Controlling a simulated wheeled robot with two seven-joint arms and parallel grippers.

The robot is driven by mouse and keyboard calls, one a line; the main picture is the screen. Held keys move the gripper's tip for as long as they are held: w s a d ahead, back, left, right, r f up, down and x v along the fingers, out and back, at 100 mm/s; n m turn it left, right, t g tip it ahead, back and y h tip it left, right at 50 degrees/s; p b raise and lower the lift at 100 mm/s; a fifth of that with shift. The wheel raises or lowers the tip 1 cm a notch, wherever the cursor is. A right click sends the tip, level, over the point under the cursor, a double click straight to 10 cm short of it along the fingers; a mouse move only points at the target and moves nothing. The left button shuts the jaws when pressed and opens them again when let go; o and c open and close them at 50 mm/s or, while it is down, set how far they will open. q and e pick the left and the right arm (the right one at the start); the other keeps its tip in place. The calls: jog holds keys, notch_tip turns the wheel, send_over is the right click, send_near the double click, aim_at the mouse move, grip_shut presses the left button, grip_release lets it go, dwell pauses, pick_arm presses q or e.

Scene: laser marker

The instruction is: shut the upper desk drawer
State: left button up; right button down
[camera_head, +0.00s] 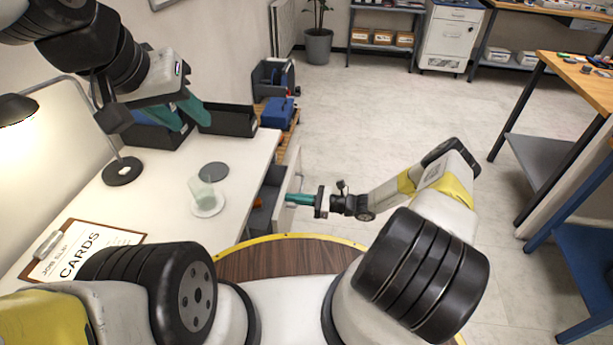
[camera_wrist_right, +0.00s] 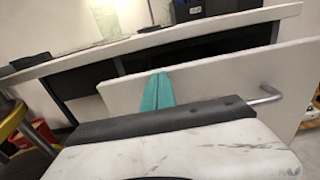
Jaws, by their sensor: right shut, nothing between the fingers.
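The desk drawer (camera_head: 290,184) stands pulled out from the right side of the white desk, with its dark inside showing. Its white front panel (camera_wrist_right: 215,75) fills the middle of the right wrist view, with a metal bar handle (camera_wrist_right: 267,95) at the right. My right gripper (camera_head: 290,199) is shut and empty, its teal fingers at the outer side of the drawer front. The fingers also show against the panel in the right wrist view (camera_wrist_right: 157,92); whether they touch it I cannot tell. My left gripper (camera_head: 182,112) is raised over the far part of the desk, its teal fingers apart and empty.
On the desk (camera_head: 240,165) are a lamp (camera_head: 122,171), dark bins (camera_head: 228,120), a glass cup (camera_head: 201,194) and a clipboard (camera_head: 78,253). A blue toolbox (camera_head: 279,112) stands beyond the desk. The floor right of the drawer is clear.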

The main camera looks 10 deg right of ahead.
jog(key=x, duration=0.9)
jog(key=shift+a, duration=0.3)
jog(key=v, duration=1.5)
